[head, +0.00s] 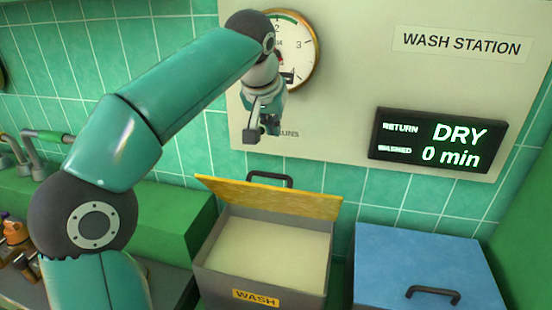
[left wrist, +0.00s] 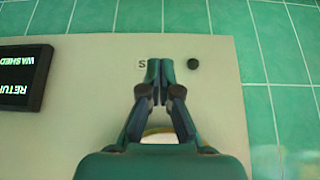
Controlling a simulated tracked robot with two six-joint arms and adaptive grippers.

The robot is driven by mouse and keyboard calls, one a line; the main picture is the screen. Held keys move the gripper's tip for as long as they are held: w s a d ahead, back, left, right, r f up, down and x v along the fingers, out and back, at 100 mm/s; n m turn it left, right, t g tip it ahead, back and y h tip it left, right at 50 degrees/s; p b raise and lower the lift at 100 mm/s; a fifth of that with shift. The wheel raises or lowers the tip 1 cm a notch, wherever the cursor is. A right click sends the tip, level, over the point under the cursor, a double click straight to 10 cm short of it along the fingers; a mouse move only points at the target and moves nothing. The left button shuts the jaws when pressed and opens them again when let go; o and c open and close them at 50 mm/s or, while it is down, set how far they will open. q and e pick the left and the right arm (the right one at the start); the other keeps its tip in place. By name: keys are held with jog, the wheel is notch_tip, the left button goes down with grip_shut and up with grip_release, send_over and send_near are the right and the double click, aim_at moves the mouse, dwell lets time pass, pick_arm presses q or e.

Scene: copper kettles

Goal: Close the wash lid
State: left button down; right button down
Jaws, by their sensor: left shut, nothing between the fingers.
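The wash bin (head: 210,262) is a grey box with a yellow WASH label on its front, in the lower middle of the head view. Its yellow lid (head: 270,198) is raised at the back, with a dark handle (head: 270,178) at its upper edge. The bin's pale interior shows. My left gripper (head: 262,134) is above the lid in front of the wall panel, apart from the lid. In the left wrist view the left gripper (left wrist: 160,68) has its fingers together with nothing between them. The lid is not in that view. My right gripper is not in view.
A blue-lidded box (head: 425,265) with a dark handle stands right of the bin, closed. The wall panel (head: 350,90) carries a round dial (head: 303,50) and a lit display (head: 437,141) reading DRY, 0 min. A green counter (head: 180,210) lies to the left.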

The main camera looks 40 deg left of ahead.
aim_at(275, 193)
pick_arm(q)
jog(key=f, duration=0.3)
jog(key=w+a+f, duration=0.1)
jog(key=f, duration=0.2)
jog(key=a+f, duration=0.1)
jog(key=f, duration=0.2)
jog(key=shift+w+f, duration=0.15)
jog(key=shift+f, duration=0.25)
jog(key=shift+d+f, duration=0.1)
jog(key=shift+f, duration=0.3)
jog(key=shift+s, duration=0.2)
jog(key=shift+w+d, duration=0.1)
